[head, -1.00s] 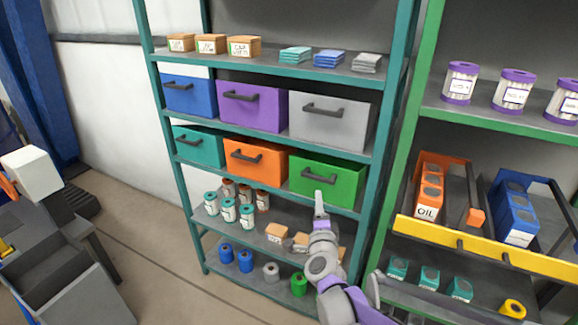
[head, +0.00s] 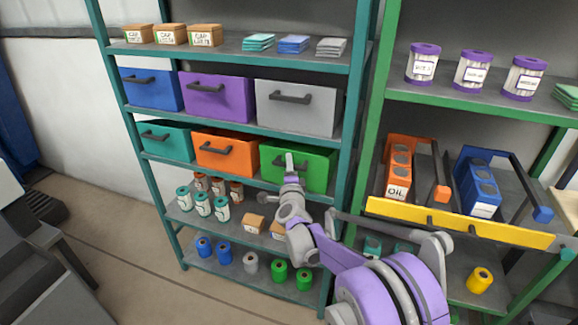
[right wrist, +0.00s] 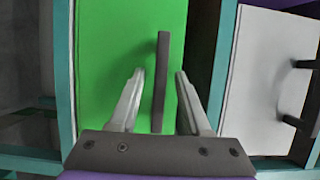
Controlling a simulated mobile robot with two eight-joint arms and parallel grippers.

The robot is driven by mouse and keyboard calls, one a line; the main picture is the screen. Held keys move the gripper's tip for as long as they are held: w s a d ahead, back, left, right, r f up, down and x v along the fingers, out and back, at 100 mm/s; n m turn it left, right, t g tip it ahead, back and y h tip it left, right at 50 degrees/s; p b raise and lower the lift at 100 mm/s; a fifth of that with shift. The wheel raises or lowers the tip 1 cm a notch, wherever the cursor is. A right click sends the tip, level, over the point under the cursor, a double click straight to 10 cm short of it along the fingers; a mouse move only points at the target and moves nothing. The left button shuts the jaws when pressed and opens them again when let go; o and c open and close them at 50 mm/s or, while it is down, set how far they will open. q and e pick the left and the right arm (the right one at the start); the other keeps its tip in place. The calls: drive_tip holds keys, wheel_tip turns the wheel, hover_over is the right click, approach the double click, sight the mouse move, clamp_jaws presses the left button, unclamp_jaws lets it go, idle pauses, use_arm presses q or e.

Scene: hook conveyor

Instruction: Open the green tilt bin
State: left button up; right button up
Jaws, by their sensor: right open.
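The green tilt bin (head: 316,169) sits at the right end of the third row down in the teal shelf, its front standing closed. Its dark bar handle (head: 294,164) is partly hidden by my right gripper (head: 290,160) in the head view. In the right wrist view the green front (right wrist: 110,60) fills the left middle, and the dark handle (right wrist: 161,75) lies between the two open fingers of my right gripper (right wrist: 157,78). The fingers stand on either side of the handle, apart from it. My left gripper is in no view.
An orange bin (head: 222,155) and a teal bin (head: 165,138) stand left of the green one. A grey bin (head: 310,110) is above it. Cans and boxes fill the shelves below. A yellow rail (head: 460,224) crosses the green-framed shelf at right.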

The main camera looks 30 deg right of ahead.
clamp_jaws()
idle(1.5)
